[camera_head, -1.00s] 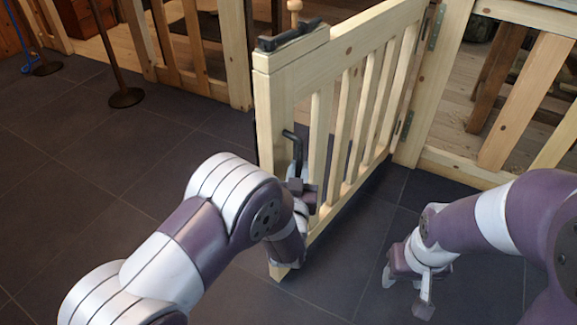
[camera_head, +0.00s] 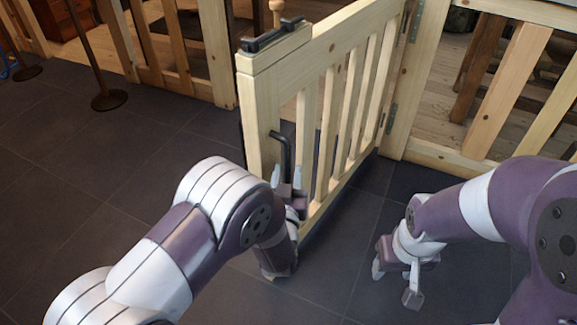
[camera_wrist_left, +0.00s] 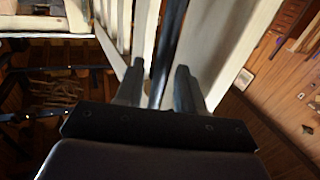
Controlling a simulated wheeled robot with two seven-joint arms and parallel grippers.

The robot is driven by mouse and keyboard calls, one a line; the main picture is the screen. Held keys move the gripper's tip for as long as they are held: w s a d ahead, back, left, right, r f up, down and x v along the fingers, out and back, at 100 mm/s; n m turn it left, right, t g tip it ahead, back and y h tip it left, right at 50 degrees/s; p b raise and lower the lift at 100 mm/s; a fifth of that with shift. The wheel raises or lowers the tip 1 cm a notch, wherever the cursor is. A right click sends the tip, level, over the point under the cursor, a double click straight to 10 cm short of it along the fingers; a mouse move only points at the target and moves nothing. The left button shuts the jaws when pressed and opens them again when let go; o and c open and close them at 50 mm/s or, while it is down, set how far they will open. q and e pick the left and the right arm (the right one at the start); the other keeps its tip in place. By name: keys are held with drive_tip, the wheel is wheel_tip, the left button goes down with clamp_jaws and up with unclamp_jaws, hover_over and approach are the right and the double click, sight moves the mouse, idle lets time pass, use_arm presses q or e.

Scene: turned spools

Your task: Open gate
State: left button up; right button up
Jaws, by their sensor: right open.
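The pale wooden gate (camera_head: 258,100) stands swung open from its hinge post (camera_head: 410,95), angled out over the dark tiled floor. A black bent handle (camera_head: 285,148) is on the face near its free end. My left gripper (camera_head: 287,180) is at the handle's lower end, its fingertips apart. In the left wrist view the black handle bar (camera_wrist_left: 170,45) runs between the two fingers (camera_wrist_left: 158,88), with narrow gaps showing beside it. My left forearm hides the gate's lower corner. My right gripper (camera_head: 393,275) is open and empty, low over the floor right of the gate.
A black latch piece (camera_head: 270,35) sits on top of the gate's free end. Slatted fence (camera_head: 500,90) continues right of the hinge post. A dark stanchion base (camera_head: 109,100) stands at the upper left. The tiled floor (camera_head: 70,190) at left is clear.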

use_arm(q)
drive_tip(key=s+p, duration=0.2)
drive_tip(key=s, duration=0.8)
drive_tip(key=shift+s, duration=0.2)
drive_tip(key=shift+a, duration=0.1)
